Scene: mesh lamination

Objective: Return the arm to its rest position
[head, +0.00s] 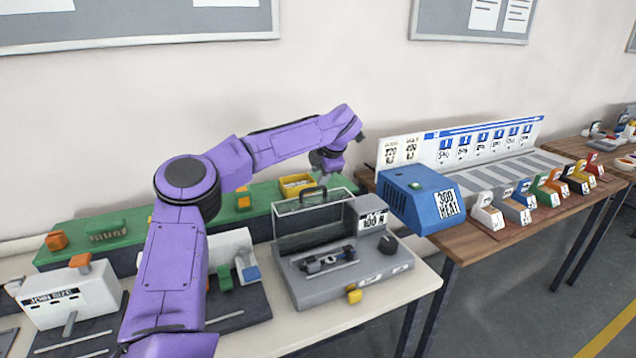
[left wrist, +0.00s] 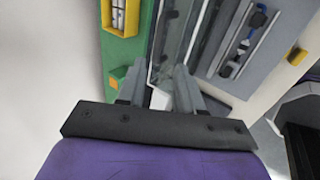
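My purple left arm comes in from the left in the head view and reaches over the bench. Its left gripper (head: 327,172) hangs in the air above the back of the grey machine with the clear lid, near the wall. In the left wrist view the two fingers of the left gripper (left wrist: 158,80) stand apart, with nothing seen held between them. A small white patch shows behind the gap; I cannot tell what it is. My right gripper is not in view.
The grey machine (head: 345,281) stands under my arm. A green board (head: 130,222) with a yellow bin (head: 296,184) lies along the wall. A blue heater box (head: 421,199) and several coloured blocks sit on the wooden table (head: 484,237) to the right.

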